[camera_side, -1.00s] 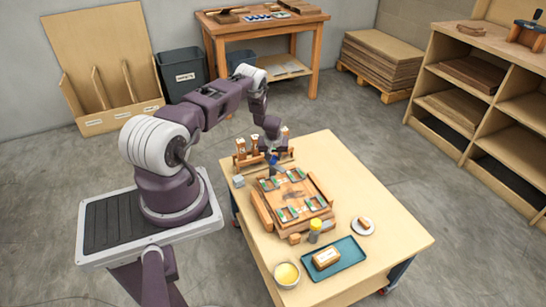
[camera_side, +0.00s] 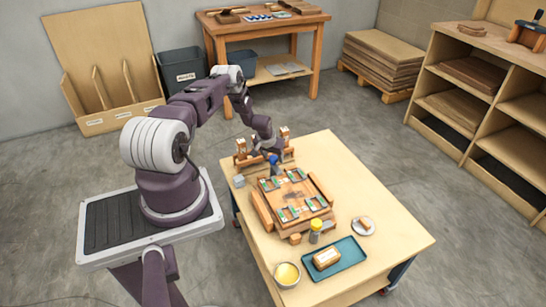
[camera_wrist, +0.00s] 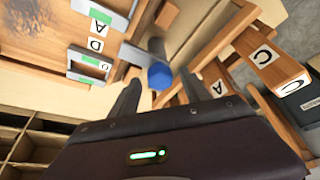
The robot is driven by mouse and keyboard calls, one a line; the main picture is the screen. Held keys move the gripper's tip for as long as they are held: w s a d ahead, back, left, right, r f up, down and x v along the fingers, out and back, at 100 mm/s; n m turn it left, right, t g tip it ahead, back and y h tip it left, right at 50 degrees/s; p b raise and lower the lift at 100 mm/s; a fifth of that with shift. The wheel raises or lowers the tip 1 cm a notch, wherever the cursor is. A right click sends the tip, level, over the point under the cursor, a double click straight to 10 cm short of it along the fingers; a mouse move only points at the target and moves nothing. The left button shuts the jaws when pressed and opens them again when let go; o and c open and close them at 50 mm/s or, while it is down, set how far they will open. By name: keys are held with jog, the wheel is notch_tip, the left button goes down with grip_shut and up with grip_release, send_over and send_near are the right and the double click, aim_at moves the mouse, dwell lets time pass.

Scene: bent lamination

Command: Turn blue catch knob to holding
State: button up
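The blue catch knob (camera_wrist: 161,75) shows in the wrist view at the end of a grey bar beside the wooden form (camera_wrist: 32,35). In the side view the knob (camera_side: 273,159) is a small blue spot at the back edge of the form (camera_side: 291,196). My gripper (camera_wrist: 158,92) is open, with one dark finger to the left of the knob and one to its right. The knob lies between the fingers in the picture; I cannot tell whether either touches it. In the side view my gripper (camera_side: 270,148) is just above the knob, its fingers small and unclear.
A wooden rack (camera_side: 262,160) with upright blocks stands close behind the gripper; blocks lettered C (camera_wrist: 265,57) and A show on the right in the wrist view. Green-and-grey pieces (camera_side: 315,204) sit on the form. A teal tray (camera_side: 348,262) and yellow-filled bowl (camera_side: 287,275) stand in front.

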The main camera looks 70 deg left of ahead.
jog(key=v, duration=0.7)
jog(key=shift+r, duration=0.15)
